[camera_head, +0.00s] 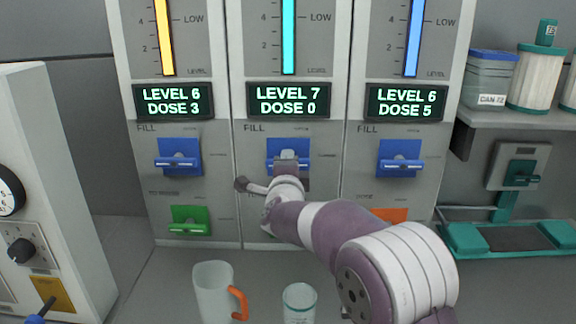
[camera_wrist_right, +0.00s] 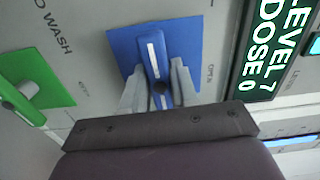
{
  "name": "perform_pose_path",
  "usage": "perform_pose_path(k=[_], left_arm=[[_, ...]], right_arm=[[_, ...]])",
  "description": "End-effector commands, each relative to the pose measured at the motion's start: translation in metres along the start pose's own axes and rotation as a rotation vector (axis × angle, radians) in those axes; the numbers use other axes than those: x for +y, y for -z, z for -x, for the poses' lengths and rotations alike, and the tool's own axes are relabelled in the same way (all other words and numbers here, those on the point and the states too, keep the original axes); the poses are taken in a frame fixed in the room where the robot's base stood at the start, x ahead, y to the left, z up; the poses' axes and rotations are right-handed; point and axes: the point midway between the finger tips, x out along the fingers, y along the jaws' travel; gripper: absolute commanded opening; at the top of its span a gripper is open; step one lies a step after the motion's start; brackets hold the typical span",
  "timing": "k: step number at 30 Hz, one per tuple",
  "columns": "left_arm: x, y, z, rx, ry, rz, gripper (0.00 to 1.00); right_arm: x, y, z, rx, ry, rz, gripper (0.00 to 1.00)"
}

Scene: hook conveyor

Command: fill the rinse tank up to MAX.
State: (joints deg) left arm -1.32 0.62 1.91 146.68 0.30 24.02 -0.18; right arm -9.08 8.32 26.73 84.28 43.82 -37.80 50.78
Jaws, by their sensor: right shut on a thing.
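Three tank panels stand side by side, each with a gauge, a display and a blue FILL lever. The middle panel (camera_head: 240,60) has a cyan gauge column (camera_head: 289,35) and its display (camera_head: 289,100) reads LEVEL 7, DOSE 0. My right gripper (camera_head: 287,165) is at the middle panel's blue FILL lever (camera_wrist_right: 152,55), shut on its handle, with a finger on each side in the wrist view (camera_wrist_right: 160,88). My arm covers the panel below it. A green lever (camera_wrist_right: 22,100) labelled "...D WASH" shows there. Tank names and MAX marks are not readable. My left gripper is not in view.
The left panel's display (camera_head: 173,102) reads LEVEL 6, DOSE 3; the right one (camera_head: 405,102) reads LEVEL 6, DOSE 5. A mug (camera_head: 212,290) with an orange handle and a clear cup (camera_head: 299,303) stand in front. A shelf (camera_head: 500,117) with containers is at right.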

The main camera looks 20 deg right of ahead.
Motion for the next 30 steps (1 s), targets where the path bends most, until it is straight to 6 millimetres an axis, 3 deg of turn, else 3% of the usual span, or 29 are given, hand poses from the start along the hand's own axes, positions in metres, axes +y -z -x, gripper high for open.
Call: perform_pose_path(k=[1,2,3,14,17,27,30], left_arm=[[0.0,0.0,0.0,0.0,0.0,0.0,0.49],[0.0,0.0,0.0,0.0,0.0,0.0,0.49],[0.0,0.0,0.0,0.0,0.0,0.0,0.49],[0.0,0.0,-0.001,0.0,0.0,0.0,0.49],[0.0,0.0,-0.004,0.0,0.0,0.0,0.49],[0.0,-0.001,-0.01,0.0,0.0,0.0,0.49],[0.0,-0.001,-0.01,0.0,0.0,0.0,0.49]], right_arm=[[-0.002,0.0,0.0,0.0,0.004,0.0,0.0],[-0.002,0.0,0.0,0.0,0.004,0.0,0.35],[-0.002,0.0,0.0,0.0,0.004,0.0,0.48],[-0.001,-0.001,0.005,-0.001,0.003,0.0,0.49],[0.0,-0.001,0.02,-0.002,0.002,0.001,0.49],[-0.001,-0.001,0.105,-0.003,0.004,0.001,0.49],[-0.001,-0.001,0.119,-0.002,0.003,0.0,0.49]])
